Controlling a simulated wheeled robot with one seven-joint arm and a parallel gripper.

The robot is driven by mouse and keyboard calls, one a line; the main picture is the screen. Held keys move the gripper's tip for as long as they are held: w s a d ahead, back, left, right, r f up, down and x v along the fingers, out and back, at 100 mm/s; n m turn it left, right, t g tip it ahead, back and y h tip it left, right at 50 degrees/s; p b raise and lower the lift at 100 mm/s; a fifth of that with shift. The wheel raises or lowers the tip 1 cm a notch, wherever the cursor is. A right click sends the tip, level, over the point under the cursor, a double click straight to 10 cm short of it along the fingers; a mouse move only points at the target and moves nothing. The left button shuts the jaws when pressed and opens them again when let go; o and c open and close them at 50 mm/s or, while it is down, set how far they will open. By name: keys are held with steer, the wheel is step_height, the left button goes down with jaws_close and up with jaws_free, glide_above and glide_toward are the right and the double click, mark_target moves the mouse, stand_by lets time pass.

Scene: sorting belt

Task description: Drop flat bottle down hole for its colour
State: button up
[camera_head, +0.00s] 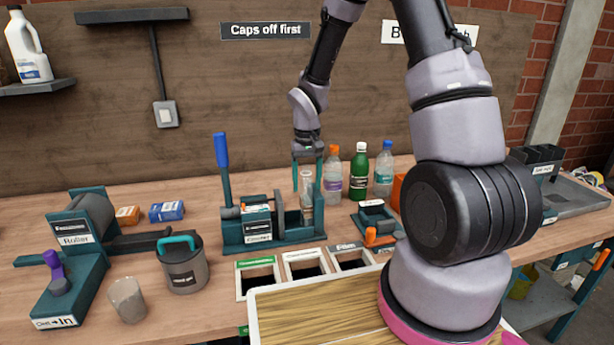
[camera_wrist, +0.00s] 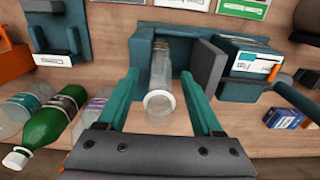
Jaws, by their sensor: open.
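A clear, colourless bottle (camera_head: 307,202) stands in the bay of the teal crusher (camera_head: 245,232), whose blue lever (camera_head: 222,150) points up. In the wrist view the bottle (camera_wrist: 160,84) shows its round end toward me; I cannot tell how flat it is. My gripper (camera_head: 307,180) is open above the crusher, pointing down. Its fingers (camera_wrist: 160,95) are on either side of the bottle, with gaps visible in the wrist view. In front of the crusher are three dark holes: green-labelled (camera_head: 258,278), white-labelled (camera_head: 306,267) and one labelled Film (camera_head: 351,260).
Orange-capped (camera_head: 333,175), green (camera_head: 359,175) and blue-capped (camera_head: 384,172) bottles stand right of the crusher. A small teal device (camera_head: 377,222) is in front of them. A roller (camera_head: 80,240), grey pot (camera_head: 183,268) and cup (camera_head: 128,299) are on the left. My arm hides part of the right bench.

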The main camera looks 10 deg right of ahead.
jaws_close()
steer(key=shift+r, duration=0.15)
steer(key=shift+r, duration=4.35)
step_height(320, 180, up, 6)
